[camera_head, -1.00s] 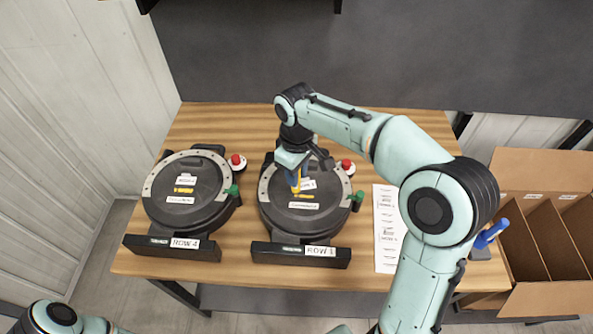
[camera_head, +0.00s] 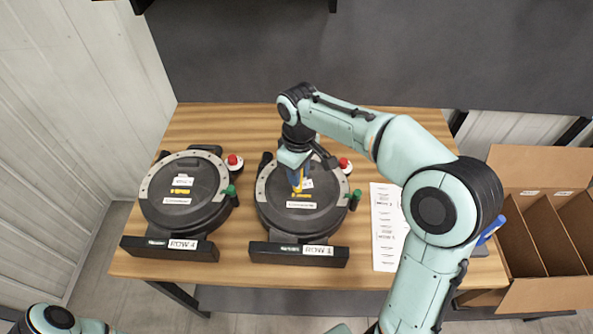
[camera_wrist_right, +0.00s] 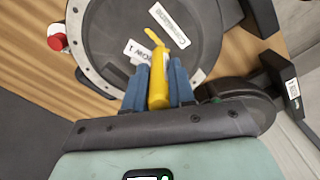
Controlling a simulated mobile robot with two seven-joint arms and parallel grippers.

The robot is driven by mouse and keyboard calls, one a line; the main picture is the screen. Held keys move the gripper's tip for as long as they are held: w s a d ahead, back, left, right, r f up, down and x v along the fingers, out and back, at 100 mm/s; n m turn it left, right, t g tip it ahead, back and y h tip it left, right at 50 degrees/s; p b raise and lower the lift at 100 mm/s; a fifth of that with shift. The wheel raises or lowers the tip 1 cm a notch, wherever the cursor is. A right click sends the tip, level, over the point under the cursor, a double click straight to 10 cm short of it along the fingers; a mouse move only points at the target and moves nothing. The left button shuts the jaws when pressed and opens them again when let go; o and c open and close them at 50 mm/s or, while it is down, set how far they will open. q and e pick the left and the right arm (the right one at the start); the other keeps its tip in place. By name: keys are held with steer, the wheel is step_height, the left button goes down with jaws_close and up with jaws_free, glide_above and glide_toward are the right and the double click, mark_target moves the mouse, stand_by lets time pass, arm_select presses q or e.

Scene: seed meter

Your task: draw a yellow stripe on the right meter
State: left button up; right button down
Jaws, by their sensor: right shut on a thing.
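The right meter (camera_head: 280,222) is a dark round housing with a grey rim, lying on the table behind a "ROW 1" plate. My right gripper (camera_head: 296,178) is over its face, shut on a yellow marker (camera_wrist_right: 158,82). In the right wrist view the blue fingers (camera_wrist_right: 157,85) grip the marker's sides. I cannot tell whether the tip touches. The left meter (camera_head: 160,205) bears a yellow mark (camera_head: 181,191). My left gripper is out of view.
Each meter has a red knob (camera_head: 234,161) and a green knob (camera_head: 355,195) at its side. A printed sheet (camera_head: 385,250) lies right of the right meter. A blue item (camera_head: 490,230) and a divided cardboard box (camera_head: 545,245) are further right.

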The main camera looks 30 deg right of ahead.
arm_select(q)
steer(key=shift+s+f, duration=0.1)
arm_select(e)
steer(key=shift+s+d+f, duration=0.15)
steer(key=shift+s+d, duration=0.15)
steer(key=shift+d, duration=0.1)
stand_by(0.6)
steer(key=shift+s+d, duration=0.1)
steer(key=shift+s+d, duration=0.1)
steer(key=shift+d, duration=0.1)
steer(key=shift+s+d, duration=0.1)
steer(key=shift+d, duration=0.1)
stand_by(0.6)
steer(key=shift+s+d, duration=0.4)
steer(key=shift+d, duration=0.2)
stand_by(0.4)
steer(key=shift+r, duration=0.2)
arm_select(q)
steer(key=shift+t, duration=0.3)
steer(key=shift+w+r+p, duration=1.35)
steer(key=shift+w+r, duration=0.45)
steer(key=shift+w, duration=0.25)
arm_select(e)
steer(key=shift+r, duration=2.95)
